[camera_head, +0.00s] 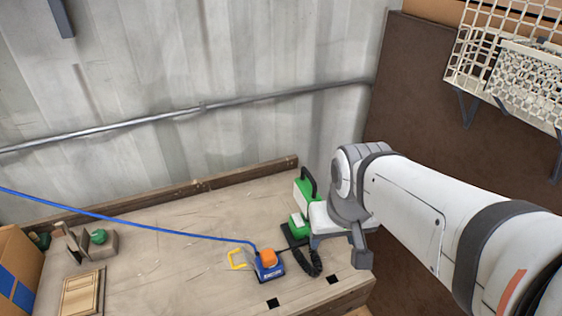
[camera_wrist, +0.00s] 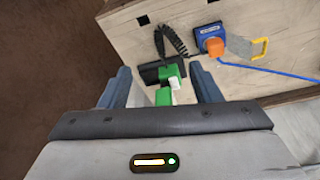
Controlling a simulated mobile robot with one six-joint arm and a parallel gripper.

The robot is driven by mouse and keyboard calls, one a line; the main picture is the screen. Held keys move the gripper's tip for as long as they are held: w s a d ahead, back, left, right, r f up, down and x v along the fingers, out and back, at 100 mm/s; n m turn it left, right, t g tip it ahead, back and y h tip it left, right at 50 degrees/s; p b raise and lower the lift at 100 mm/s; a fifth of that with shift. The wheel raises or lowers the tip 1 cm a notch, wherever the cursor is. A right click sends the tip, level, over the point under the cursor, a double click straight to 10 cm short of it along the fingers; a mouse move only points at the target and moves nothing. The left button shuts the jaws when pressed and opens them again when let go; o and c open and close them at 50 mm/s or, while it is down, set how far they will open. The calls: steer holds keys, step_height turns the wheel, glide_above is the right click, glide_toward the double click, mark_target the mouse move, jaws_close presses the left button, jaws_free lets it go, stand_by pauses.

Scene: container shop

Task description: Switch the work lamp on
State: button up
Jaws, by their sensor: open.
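A green device with a black handle and black base, which I take to be the work lamp (camera_head: 305,188), stands near the right end of the bench. My arm partly covers it. In the wrist view its green parts and a white piece show beyond and between my fingers, with the lamp (camera_wrist: 169,72) on its black base. My gripper (camera_head: 341,250) is open beside the lamp, above the bench; its fingers also show apart in the wrist view (camera_wrist: 160,70). I see nothing held. I cannot tell the switch, any contact, or whether the lamp is lit.
A blue box (camera_head: 270,273) with an orange plug (camera_head: 268,258) sits left of the lamp. A black coiled cable (camera_head: 313,263) lies between them. A blue cord (camera_head: 130,223) crosses leftward. A yellow-handled tool (camera_head: 236,262) lies beside the box. The bench middle (camera_head: 170,265) is clear.

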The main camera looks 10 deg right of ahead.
steer(key=shift+c, duration=0.5)
steer(key=shift+c, duration=0.7)
steer(key=shift+w+a+f+m+b, duration=0.15)
steer(key=shift+w+f+m+b, duration=0.3)
steer(key=shift+w+m+b, duration=0.1)
steer(key=c, duration=0.3)
steer(key=w+a+f+m+h+b, duration=0.1)
steer(key=w+m, duration=0.1)
steer(key=w+a+f+m+g+h+b, duration=0.1)
steer(key=w+m+b, duration=0.1)
steer(key=w+m, duration=0.1)
steer(key=w+f+m+h+b, duration=0.1)
steer(key=w+m+h, duration=0.1)
steer(key=shift+w+a+f+g+b, duration=0.25)
steer(key=shift+a+f+g+b, duration=0.05)
steer(key=shift+a+b, duration=0.1)
jaws_close()
steer(key=w+a+f+m+t+h+b, duration=0.2)
steer(key=w+a+f+m+h+b, duration=0.1)
steer(key=w+a+m, duration=0.5)
steer(key=shift+w+h+b, duration=0.3)
steer(key=shift+h+b, duration=0.2)
steer(key=shift+h, duration=0.3)
steer(key=shift+a, duration=0.1)
